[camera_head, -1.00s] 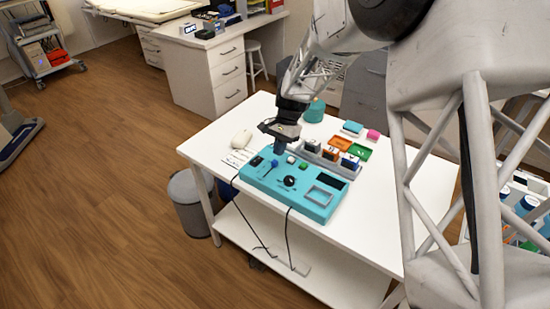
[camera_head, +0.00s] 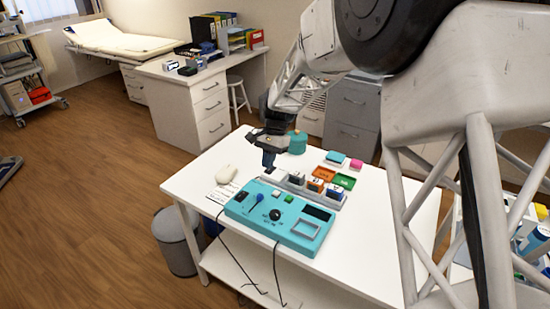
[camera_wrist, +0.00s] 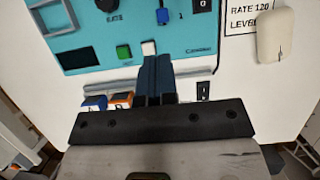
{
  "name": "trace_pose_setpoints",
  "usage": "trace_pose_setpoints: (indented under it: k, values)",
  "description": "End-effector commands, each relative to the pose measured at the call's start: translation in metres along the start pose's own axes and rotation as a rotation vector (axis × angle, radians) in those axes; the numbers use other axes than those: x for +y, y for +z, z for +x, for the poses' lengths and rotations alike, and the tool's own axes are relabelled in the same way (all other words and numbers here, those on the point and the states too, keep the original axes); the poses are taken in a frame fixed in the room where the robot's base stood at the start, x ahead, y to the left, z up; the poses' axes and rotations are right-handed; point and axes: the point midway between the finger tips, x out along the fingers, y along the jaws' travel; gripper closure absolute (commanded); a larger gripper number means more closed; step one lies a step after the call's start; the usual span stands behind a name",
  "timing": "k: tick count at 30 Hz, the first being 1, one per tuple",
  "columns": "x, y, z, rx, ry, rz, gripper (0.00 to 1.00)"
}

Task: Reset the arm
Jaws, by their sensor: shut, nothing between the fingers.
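My gripper (camera_head: 268,163) hangs from my arm above the white table, over the back left part of the teal control panel. Its fingers are together with nothing between them. The wrist view shows the shut fingers (camera_wrist: 157,75) in front of the panel's white button (camera_wrist: 148,47). The panel (camera_head: 250,223) carries a black knob (camera_head: 276,214), a blue lever (camera_head: 258,198) and a green button (camera_head: 275,196). I cannot tell whether the fingertips touch anything.
A grey rack (camera_head: 331,201) with small blocks stands behind the panel. Orange (camera_head: 324,172) and green (camera_head: 344,180) trays lie beyond it. A white mouse-shaped thing (camera_head: 226,174) lies at the left. A grey bin (camera_head: 174,240) stands by the table. The table's right part is clear.

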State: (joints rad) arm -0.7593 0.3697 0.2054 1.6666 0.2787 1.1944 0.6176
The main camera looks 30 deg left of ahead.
Motion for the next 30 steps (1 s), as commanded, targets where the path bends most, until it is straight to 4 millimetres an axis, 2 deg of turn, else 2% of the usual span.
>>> trace_pose_setpoints:
  k: [8, 14, 20, 30]
  values:
    - [0.001, 0.0, -0.001, 0.001, -0.001, 0.0, 1.0]
    - [0.017, 0.001, -0.011, 0.012, -0.009, 0.001, 1.0]
    - [0.059, 0.004, -0.038, 0.044, -0.029, -0.001, 1.0]
    - [0.164, 0.022, -0.088, 0.125, -0.066, -0.007, 1.0]
